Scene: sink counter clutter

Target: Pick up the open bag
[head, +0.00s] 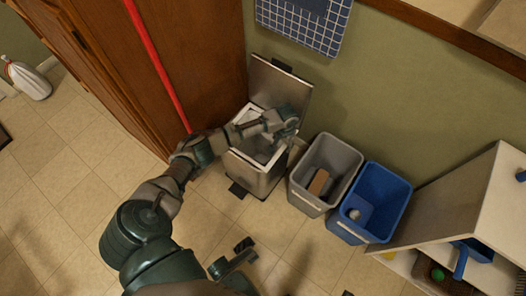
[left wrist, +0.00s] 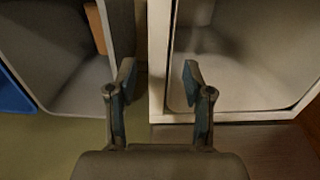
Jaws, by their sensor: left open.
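A metal trash bin (head: 257,179) with its lid (head: 277,86) raised stands against the wall. A pale lining inside it (head: 262,148) looks like the open bag, though my arm hides part of it. In the left wrist view, the bin's white rim (left wrist: 158,62) and pale inside (left wrist: 245,70) show. My left gripper (head: 290,128) is over the bin's right side. In the left wrist view its fingers (left wrist: 158,80) are apart with nothing held, the right one overlapping the bin's edge. Part of my right gripper (head: 238,258) seems to show low in the head view, its jaws unclear.
A grey bin (head: 310,197) holding a brown box (head: 319,182) and a blue bin (head: 384,190) stand right of the trash bin. A wooden cabinet (head: 185,45) rises behind. Tile floor is clear at left.

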